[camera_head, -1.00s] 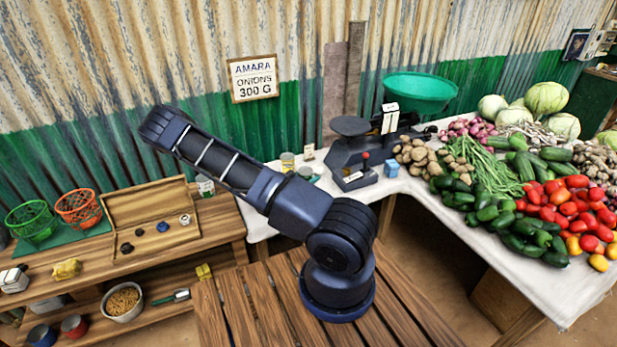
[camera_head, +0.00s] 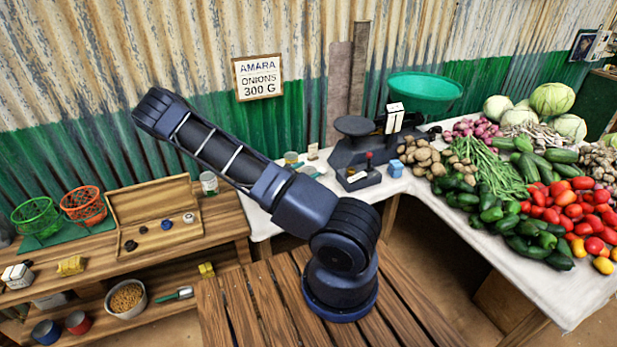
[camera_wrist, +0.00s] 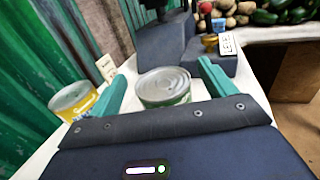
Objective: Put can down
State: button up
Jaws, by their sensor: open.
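A can with a silver lid and green label (camera_wrist: 165,88) stands upright on the white counter in the wrist view. It sits between the two teal fingers of my gripper (camera_wrist: 163,86). The fingers are spread, with a gap visible on the can's right. The gripper housing hides the can's lower part.
A small white card (camera_wrist: 106,68) stands behind the cans. A dark scale (camera_head: 352,160) stands to the right, with a blue block (camera_head: 396,168) beside it. Vegetables fill the right counter. A grey can (camera_head: 208,182) stands on the wooden bench to the left.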

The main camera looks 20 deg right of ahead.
jog(key=shift+r, duration=1.45)
jog(key=shift+s+d+r+m+g, duration=0.1)
jog(key=shift+s+r+m+g, duration=0.2)
jog(key=shift+r+m, duration=0.15)
jog(key=s+a+r+m+y, duration=0.4)
jog(key=s+r, duration=0.5)
jog(key=r, duration=0.3)
jog(key=s+a+r+m+y, duration=0.5)
jog(key=s+r+m+y, duration=0.2)
jog(key=r, duration=0.5)
jog(key=s+a+r+m+y, duration=0.5)
jog(key=s+r+m, duration=0.4)
jog(key=s+r, duration=0.3)
jog(key=shift+s+a+g+y, duration=0.15)
jog(key=shift+s+g+y, duration=0.15)
jog(key=shift+s+y, duration=0.35)
jog(key=shift+o, duration=0.5)
jog(key=shift+s+a+r+m, duration=0.3)
jog(key=shift+s+m, duration=0.05)
jog(key=shift+s, duration=0.05)
jog(key=shift+w, duration=0.1)
